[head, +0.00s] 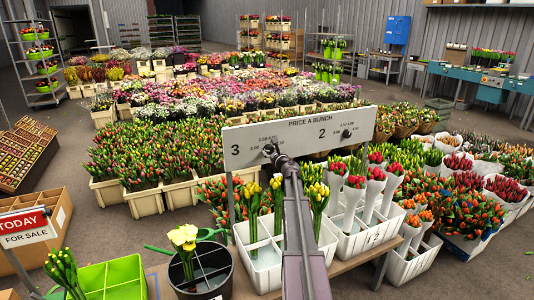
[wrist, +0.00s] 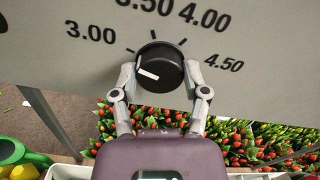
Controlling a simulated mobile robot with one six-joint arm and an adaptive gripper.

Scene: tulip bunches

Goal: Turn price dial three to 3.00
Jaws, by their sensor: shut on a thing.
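The price board (head: 300,137) reads "PRICE A BUNCH" and carries the numerals 3 and 2. The black dial (wrist: 162,64) beside the 3 has a white mark on its face. In the wrist view the mark points left and slightly up, roughly in line with the 3.00 tick. The labels 3.00, 3.50, 4.00 and 4.50 curve around the dial. My gripper (wrist: 160,82) is shut on this dial, with one finger on each side. In the head view my gripper (head: 271,153) partly hides the dial.
The dial by the 2 (head: 346,133) is to the right on the same board. White crates (head: 262,275) of tulips stand below the board, with a black bucket (head: 203,272) to their left. Many more flower crates fill the floor behind.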

